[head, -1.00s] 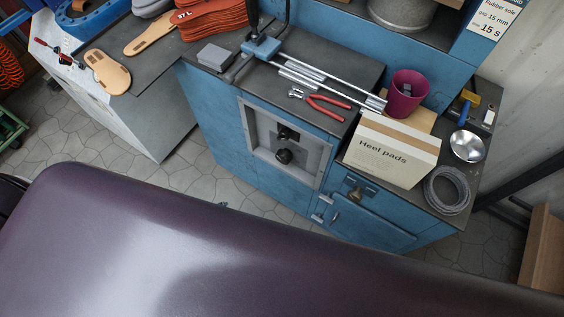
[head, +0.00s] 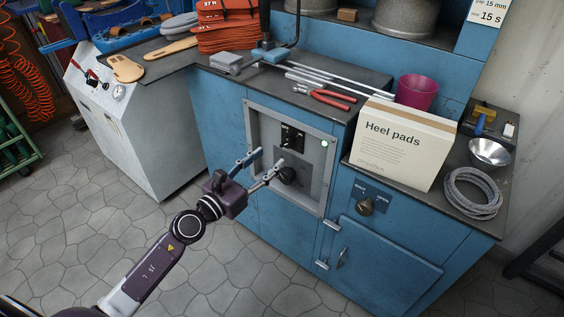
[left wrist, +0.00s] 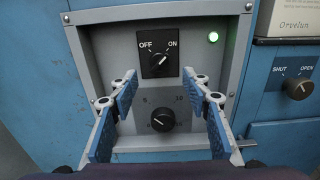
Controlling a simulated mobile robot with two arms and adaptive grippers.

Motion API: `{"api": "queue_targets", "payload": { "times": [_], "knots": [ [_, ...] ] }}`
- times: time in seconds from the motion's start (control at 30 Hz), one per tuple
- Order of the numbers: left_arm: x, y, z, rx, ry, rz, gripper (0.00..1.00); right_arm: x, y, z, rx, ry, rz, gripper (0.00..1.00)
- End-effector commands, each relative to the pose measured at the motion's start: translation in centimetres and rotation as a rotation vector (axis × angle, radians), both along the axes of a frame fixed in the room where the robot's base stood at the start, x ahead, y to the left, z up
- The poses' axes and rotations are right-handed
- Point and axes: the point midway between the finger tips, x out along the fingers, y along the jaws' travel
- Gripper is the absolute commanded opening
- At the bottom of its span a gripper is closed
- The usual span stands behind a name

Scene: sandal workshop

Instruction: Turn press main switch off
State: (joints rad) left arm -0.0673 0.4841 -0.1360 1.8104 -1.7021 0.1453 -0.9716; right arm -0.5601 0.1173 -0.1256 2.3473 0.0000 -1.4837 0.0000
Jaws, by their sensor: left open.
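The press main switch (left wrist: 159,61) is a black rotary knob on a black plate marked OFF and ON, in a recessed grey panel. Its pointer slants up to the right, toward ON. It also shows in the head view (head: 291,138). A green lamp (left wrist: 213,38) is lit to its right. A second black knob (left wrist: 162,119) with a number scale sits below it. My left gripper (left wrist: 159,88) is open and empty in front of the panel, its fingers spread to either side below the switch. It also shows in the head view (head: 262,164). My right gripper is not in view.
A SHUT/OPEN knob (head: 365,206) is on the blue cabinet to the right. Above, the bench holds a Heel pads box (head: 402,146), red pliers (head: 329,98) and a magenta cup (head: 417,92). The stone floor (head: 90,220) before the cabinet is clear.

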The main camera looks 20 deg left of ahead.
Motion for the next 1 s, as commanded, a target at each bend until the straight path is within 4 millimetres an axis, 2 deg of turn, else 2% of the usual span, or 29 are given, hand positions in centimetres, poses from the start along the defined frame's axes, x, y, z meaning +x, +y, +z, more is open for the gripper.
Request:
{"api": "queue_targets", "payload": {
  "times": [0.2, 0.5, 0.87, 1.0],
  "knots": [
    [2.9, -1.0, 0.2, -0.004, -0.001, 0.002, 0.44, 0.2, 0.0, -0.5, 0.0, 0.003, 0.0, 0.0],
    [6.5, -2.3, 0.1, -0.006, 0.001, 0.002, 0.44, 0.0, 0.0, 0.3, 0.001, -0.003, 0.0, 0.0],
    [7.0, -2.5, 0.0, -0.006, 0.003, 0.001, 0.44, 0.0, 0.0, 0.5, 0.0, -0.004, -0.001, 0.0],
    [7.0, -2.5, 0.0, -0.006, 0.003, 0.001, 0.28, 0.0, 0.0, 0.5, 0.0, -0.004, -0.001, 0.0]
  ]
}}
